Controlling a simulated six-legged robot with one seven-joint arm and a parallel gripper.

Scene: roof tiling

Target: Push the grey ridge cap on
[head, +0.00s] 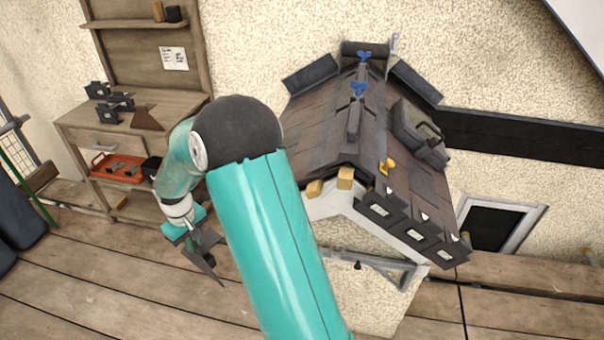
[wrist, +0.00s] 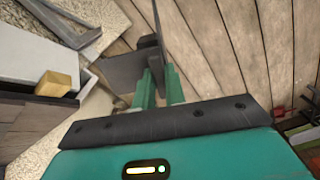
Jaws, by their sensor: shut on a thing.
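My gripper (head: 186,236) is shut on a dark grey angled piece, which looks like the grey ridge cap (head: 208,258). It holds the cap in the air above the plank floor, left of the small roof (head: 320,125). In the wrist view the green fingers (wrist: 159,88) grip the cap (wrist: 128,72), whose flat plate and upright edge show. The roof ridge carries dark caps (head: 353,122) and two blue clips (head: 358,89). The held cap is apart from the roof. The teal arm covers part of the roof's left side.
A wooden workbench (head: 75,120) at the left bears several dark pieces and a brown angled piece (head: 148,118). A red tray (head: 104,163) sits on its lower shelf. Yellow wooden blocks (head: 345,178) stick out at the roof's near end. Dark labelled pieces (head: 416,235) line the eave.

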